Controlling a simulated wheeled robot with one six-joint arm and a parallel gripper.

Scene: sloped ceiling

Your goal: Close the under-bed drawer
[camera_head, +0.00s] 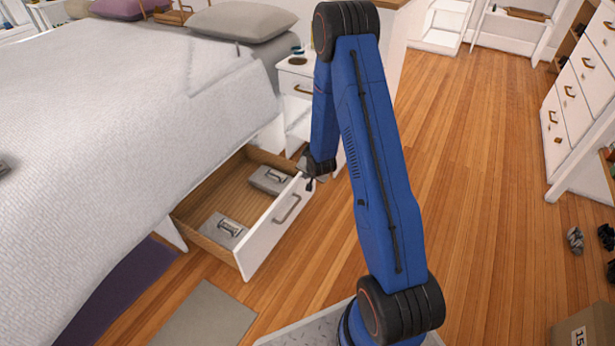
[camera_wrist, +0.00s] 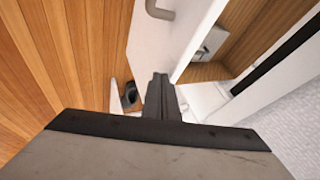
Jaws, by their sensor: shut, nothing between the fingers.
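The under-bed drawer (camera_head: 257,252) is pulled out from the side of the bed, with a white front, a metal bar handle (camera_head: 287,208) and a wooden inside. Two grey boxes lie in it, one near the front corner (camera_head: 222,231) and one farther back (camera_head: 270,180). My gripper (camera_head: 311,181) is at the far end of the drawer front, shut and empty. In the wrist view, my gripper (camera_wrist: 158,82) is shut beside the edge of the white drawer front (camera_wrist: 165,45). I cannot tell whether it touches it.
The bed (camera_head: 120,120) stands at left. A white nightstand (camera_head: 297,84) is just beyond the drawer. Grey (camera_head: 208,318) and purple (camera_head: 125,290) mats lie in front of the bed.

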